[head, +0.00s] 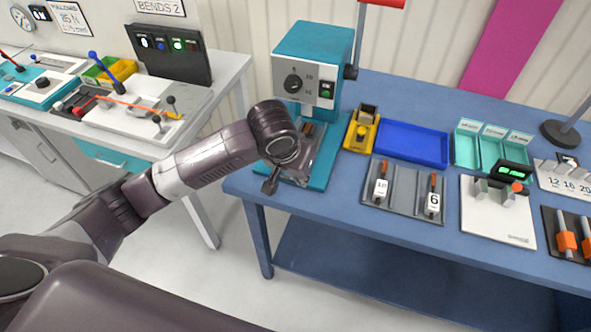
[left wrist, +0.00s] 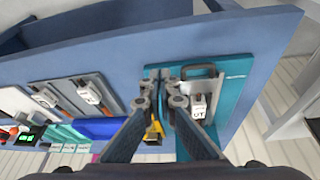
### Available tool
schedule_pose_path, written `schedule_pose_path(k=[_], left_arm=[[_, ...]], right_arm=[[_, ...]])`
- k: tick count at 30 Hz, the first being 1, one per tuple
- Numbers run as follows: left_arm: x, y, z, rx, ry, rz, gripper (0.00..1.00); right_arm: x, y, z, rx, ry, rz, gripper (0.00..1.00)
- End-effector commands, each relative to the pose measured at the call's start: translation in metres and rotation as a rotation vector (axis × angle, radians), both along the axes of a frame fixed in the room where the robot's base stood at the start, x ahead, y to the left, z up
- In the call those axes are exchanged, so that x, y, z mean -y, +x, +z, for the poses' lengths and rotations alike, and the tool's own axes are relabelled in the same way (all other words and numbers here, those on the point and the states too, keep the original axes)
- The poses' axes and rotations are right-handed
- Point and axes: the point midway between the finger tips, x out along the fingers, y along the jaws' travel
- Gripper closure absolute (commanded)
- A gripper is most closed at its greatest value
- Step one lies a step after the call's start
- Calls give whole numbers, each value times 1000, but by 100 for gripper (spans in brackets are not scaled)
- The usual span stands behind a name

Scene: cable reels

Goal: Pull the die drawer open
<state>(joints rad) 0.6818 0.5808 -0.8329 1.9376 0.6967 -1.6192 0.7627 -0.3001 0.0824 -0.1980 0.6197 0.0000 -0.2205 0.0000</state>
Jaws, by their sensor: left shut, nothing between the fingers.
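The teal crimping machine (head: 312,52) stands at the left end of the blue table. Low at its front is a grey die drawer (head: 312,160), partly covered by my left gripper in the head view. In the left wrist view a grey loop-shaped handle (left wrist: 203,70) lies over the teal base plate, with a white tag (left wrist: 199,108) reading partly "UT" behind it. My left gripper (head: 270,186) is over the front of the base. In the left wrist view its fingers (left wrist: 166,76) are together, beside the handle and empty; I cannot tell whether they touch it.
A white bench (head: 205,85) is at the left. Open floor lies between bench and table.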

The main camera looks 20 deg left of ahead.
Motion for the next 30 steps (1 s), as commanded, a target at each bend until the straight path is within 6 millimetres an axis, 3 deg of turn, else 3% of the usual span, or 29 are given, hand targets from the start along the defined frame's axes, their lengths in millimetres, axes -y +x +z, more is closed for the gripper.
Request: schedule_pose_path(k=[6, 11, 24, 30], left_arm=[[-33, 28, 27, -4, 42, 107, 100], [-39, 33, 28, -10, 47, 133, 100], [-39, 57, -39, -10, 49, 132, 100], [-37, 64, -58, -10, 47, 131, 100]], right_arm=[[-6, 0, 0, 0, 6, -1, 100], [-6, 0, 2, 1, 6, -1, 100], [-4, 0, 22, 0, 4, 1, 100], [-2, 0, 26, 1, 2, 2, 100]])
